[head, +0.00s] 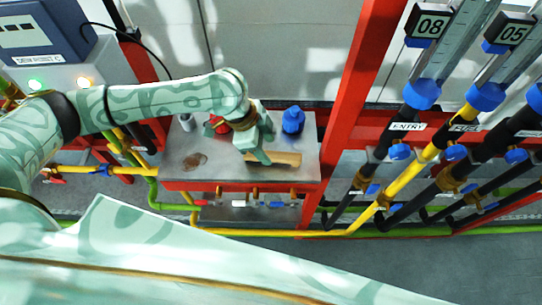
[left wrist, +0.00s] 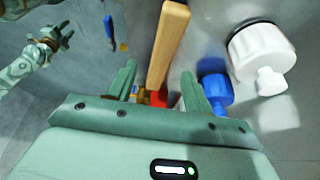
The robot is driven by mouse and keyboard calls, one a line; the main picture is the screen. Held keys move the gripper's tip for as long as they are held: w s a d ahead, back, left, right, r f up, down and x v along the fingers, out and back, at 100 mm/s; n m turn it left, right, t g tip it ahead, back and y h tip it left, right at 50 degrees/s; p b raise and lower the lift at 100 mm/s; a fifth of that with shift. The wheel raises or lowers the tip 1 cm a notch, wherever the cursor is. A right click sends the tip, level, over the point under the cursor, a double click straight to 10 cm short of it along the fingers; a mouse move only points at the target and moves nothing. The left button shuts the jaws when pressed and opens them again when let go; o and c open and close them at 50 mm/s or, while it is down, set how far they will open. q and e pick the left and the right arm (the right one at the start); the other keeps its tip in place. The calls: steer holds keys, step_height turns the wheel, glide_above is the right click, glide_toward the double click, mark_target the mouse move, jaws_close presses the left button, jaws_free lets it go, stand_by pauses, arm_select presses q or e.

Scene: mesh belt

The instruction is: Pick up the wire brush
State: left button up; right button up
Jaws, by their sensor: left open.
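The wire brush (head: 278,158) lies on the grey bench top, its pale wooden body showing to the right of my left gripper (head: 259,157). In the left wrist view the wooden bar of the brush (left wrist: 168,45) runs from the top edge down between the fingertips of my left gripper (left wrist: 158,70). The fingers are open and apart, one on each side of the wood. I see no bristles; that side is hidden. A small, distant patterned arm end, apparently my right gripper (left wrist: 58,38), shows at the far left there; its jaw opening is too small to judge.
A blue fitting (head: 293,120) stands behind the brush, with a red one (head: 217,123) and a white one (head: 187,122) to the left. A brown patch (head: 195,160) marks the bench's left part. A red post (head: 350,105) and pipes (head: 432,152) stand to the right.

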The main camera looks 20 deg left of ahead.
mark_target(271, 154)
arm_select(q)
steer(key=x, duration=0.4)
steer(key=shift+w+f+b, duration=0.1)
steer(key=shift+f+b, duration=0.25)
steer(key=shift+r, duration=0.1)
arm_select(e)
steer(key=shift+s+f, duration=0.25)
steer(key=shift+s, duration=0.3)
steer(key=shift+s+f, duration=0.25)
steer(key=shift+s, duration=0.3)
arm_select(q)
steer(key=c, duration=1.1)
arm_select(e)
steer(key=shift+w, duration=0.25)
